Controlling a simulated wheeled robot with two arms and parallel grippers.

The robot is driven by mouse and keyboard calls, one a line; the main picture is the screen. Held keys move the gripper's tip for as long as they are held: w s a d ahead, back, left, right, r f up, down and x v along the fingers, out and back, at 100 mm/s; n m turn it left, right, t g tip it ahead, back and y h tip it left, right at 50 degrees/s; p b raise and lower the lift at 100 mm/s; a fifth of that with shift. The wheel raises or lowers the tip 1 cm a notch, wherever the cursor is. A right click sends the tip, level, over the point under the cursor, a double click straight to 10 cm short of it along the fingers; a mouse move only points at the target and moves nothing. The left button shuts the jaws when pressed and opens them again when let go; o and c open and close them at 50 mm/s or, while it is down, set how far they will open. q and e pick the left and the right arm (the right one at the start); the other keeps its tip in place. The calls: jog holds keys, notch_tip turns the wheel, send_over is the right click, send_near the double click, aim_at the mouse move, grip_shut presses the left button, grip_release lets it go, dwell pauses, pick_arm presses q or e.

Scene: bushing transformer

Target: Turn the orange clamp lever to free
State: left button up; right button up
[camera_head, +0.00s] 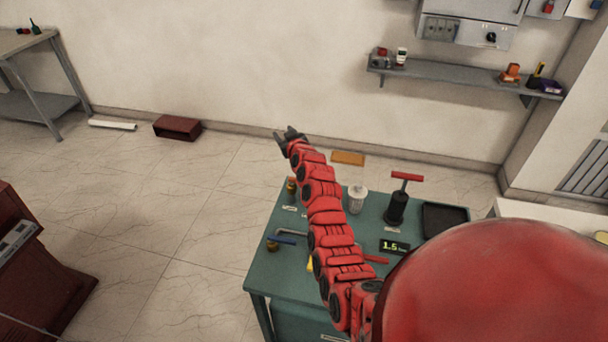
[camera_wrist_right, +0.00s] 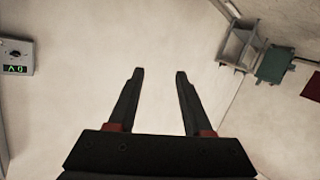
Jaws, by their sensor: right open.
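I cannot make out an orange clamp lever for certain in either view. My right gripper (camera_head: 289,135) is at the end of my outstretched red arm, past the far left corner of the green table in the picture. In the right wrist view its two dark fingers (camera_wrist_right: 157,73) are apart with nothing between them, pointing towards a bare pale surface. My left gripper is in neither view. My red arm and a large red part of my body hide some of the table.
The green table (camera_head: 275,268) holds a black pump-like item with a red T-handle (camera_head: 407,177), a white jar (camera_head: 357,196), a black tray (camera_head: 443,219) and a small display (camera_head: 394,247). A wall shelf (camera_head: 455,78) is behind.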

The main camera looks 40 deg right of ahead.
jog(key=s+d+r+n+g+y, duration=0.1)
jog(key=s+r+n+g+y, duration=0.4)
jog(key=s, duration=0.4)
jog(key=s+d+r+n+g+y, duration=0.2)
jog(key=s+r+n+g, duration=0.15)
jog(key=s+g, duration=0.4)
jog(key=shift+t, duration=0.65)
jog(key=p+x, duration=0.1)
jog(key=x, duration=0.3)
jog(key=s+p+x, duration=0.1)
jog(key=p+x, duration=0.1)
jog(key=x, duration=0.3)
jog(key=p+x, duration=0.2)
jog(key=x, duration=0.2)
jog(key=shift+s+a+f, duration=0.2)
jog(key=shift+f, duration=0.25)
jog(key=shift+x, duration=1.05)
jog(key=shift+w+f+b, duration=0.25)
jog(key=shift+f+b, duration=0.05)
jog(key=shift+f, duration=0.3)
grip_shut()
